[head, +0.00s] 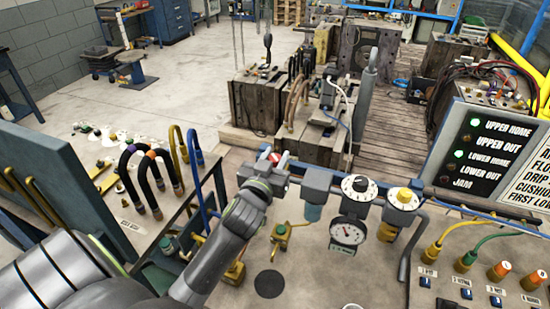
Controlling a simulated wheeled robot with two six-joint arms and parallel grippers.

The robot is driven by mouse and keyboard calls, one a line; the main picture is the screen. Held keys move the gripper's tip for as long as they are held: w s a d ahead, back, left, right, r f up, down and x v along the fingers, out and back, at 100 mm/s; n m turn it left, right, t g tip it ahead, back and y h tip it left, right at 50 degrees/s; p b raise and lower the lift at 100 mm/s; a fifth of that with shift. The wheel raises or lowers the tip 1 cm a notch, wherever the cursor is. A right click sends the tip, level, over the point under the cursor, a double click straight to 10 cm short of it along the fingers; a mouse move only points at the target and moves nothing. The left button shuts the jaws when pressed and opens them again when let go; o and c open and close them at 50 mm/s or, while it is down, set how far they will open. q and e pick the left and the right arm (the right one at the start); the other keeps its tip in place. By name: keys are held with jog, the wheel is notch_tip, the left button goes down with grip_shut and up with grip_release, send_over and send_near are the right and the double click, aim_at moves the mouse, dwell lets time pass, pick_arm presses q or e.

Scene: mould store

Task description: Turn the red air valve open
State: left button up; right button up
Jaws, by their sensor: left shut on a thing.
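The red air valve (281,159) shows as a small red handle at the left end of the grey air line, just past the tip of my left gripper. My left gripper (268,165) reaches in from the lower left and is shut on the valve handle. The gripper hides part of the handle and the valve body, so the handle's exact angle is hard to tell. My right gripper is not in view.
Right of the valve, the air line carries a filter bowl (313,212), a pressure gauge (347,232), a black-and-white dial (358,186) and a yellow knob (404,196). A status panel (482,150) stands at right. Looped hoses (140,180) stand at left.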

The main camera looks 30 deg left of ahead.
pick_arm(q)
jog(key=shift+d+f+n+g+y+b, duration=0.15)
jog(key=shift+n+g+y+b, duration=0.45)
jog(key=shift+n+y+b, duration=0.75)
jog(key=n+g+y+b, duration=0.1)
jog(key=y+b, duration=0.1)
jog(key=n+g+y+b, duration=0.2)
jog(key=y, duration=0.1)
jog(key=shift+w+f+n+g+y, duration=0.1)
jog(key=shift+n+g+y, duration=0.15)
jog(key=shift+g+y, duration=0.1)
jog(key=shift+r+n+g+y+b, duration=0.2)
jog(key=shift+n+g+y+b, duration=1.05)
jog(key=shift+g+b, duration=0.45)
jog(key=o, duration=0.9)
jog(key=shift+o, duration=0.2)
